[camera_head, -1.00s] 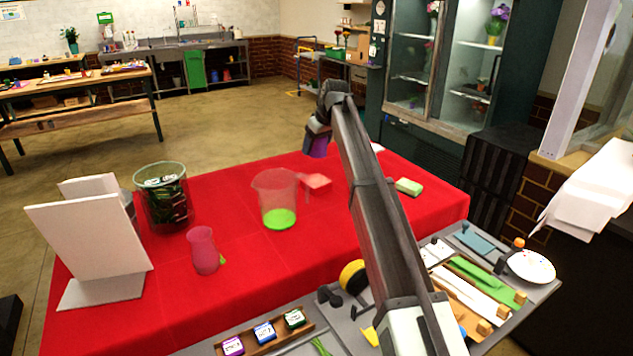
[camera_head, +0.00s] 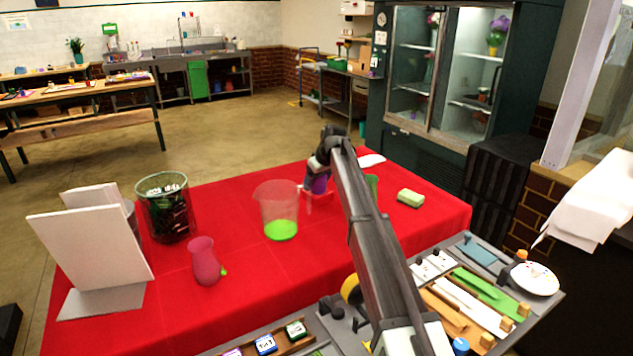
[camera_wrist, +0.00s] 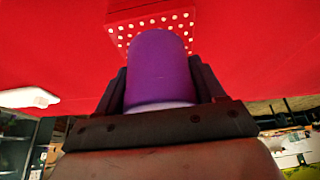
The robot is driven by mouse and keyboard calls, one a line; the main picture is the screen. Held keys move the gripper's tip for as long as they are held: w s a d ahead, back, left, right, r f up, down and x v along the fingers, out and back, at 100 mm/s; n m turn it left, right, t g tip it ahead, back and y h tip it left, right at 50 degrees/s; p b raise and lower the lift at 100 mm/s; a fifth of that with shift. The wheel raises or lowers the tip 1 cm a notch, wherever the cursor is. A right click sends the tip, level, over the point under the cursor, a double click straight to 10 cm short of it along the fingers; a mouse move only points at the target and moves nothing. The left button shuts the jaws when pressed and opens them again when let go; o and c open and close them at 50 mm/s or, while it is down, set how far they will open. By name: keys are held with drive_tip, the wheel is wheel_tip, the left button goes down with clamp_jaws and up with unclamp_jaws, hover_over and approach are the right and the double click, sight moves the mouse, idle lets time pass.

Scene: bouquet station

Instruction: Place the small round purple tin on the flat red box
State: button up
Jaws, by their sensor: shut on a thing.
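The small round purple tin (camera_wrist: 160,70) is between the fingers of my gripper (camera_wrist: 162,85), which is shut on it in the wrist view. In the head view the tin (camera_head: 319,184) shows below my gripper (camera_head: 318,178). The flat red box (camera_head: 325,196), with pale dots along its edges in the wrist view (camera_wrist: 150,19), lies on the red cloth. The tin overlaps the box in both views. I cannot tell whether the tin touches it. Part of the box is hidden behind my gripper and the tin.
A clear beaker with green contents (camera_head: 281,230) stands close left of the box. A pink vase (camera_head: 206,262) and a dark glass jar (camera_head: 166,208) are further left. A green-topped sponge (camera_head: 410,198) lies right. A green item (camera_head: 371,183) shows behind my arm.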

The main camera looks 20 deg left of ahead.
idle(0.3)
drive_tip(key=o, duration=1.1)
drive_tip(key=shift+f, duration=0.1)
drive_tip(key=v, duration=1.2)
